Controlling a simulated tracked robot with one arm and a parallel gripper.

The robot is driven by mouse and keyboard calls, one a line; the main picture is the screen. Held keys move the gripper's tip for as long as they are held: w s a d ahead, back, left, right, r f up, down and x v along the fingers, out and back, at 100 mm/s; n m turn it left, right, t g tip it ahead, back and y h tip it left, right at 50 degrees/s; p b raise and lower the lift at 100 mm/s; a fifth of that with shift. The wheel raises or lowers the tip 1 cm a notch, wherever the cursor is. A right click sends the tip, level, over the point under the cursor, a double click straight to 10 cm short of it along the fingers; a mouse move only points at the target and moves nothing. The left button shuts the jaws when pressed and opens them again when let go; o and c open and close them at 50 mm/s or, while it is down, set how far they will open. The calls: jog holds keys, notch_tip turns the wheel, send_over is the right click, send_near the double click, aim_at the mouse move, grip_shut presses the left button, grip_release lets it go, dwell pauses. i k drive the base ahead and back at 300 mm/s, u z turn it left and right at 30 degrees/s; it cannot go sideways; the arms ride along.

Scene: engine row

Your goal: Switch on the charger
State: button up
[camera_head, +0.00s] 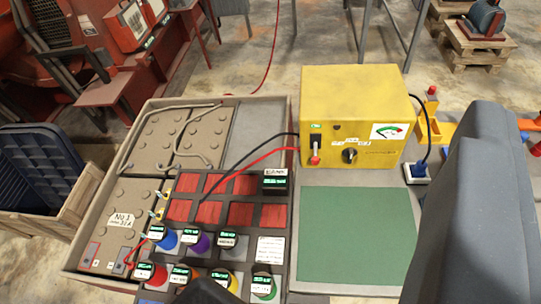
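The charger is a yellow box (370,90) standing upper right of centre, behind a green mat (355,232). Its front carries a switch (315,150) with a red tip at the lower end and a small green label above. A black knob (349,155) and a dial gauge (387,131) are also on the front. The gauge needle is too small to read. A large dark grey part of my gripper or arm (480,205) fills the right side, apart from the charger in the picture. The fingertips cannot be made out clearly, and nothing held is visible.
Black and red cables run left from the charger towards batteries (160,140) in a tray. A panel of labelled coloured knobs (200,240) lies in front. A crate (75,205) stands left.

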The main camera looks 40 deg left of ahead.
aim_at(316, 160)
jog(key=u, duration=0.5)
jog(key=k, duration=1.3)
jog(key=z, duration=0.4)
jog(key=i, duration=1.8)
jog(key=u, duration=0.25)
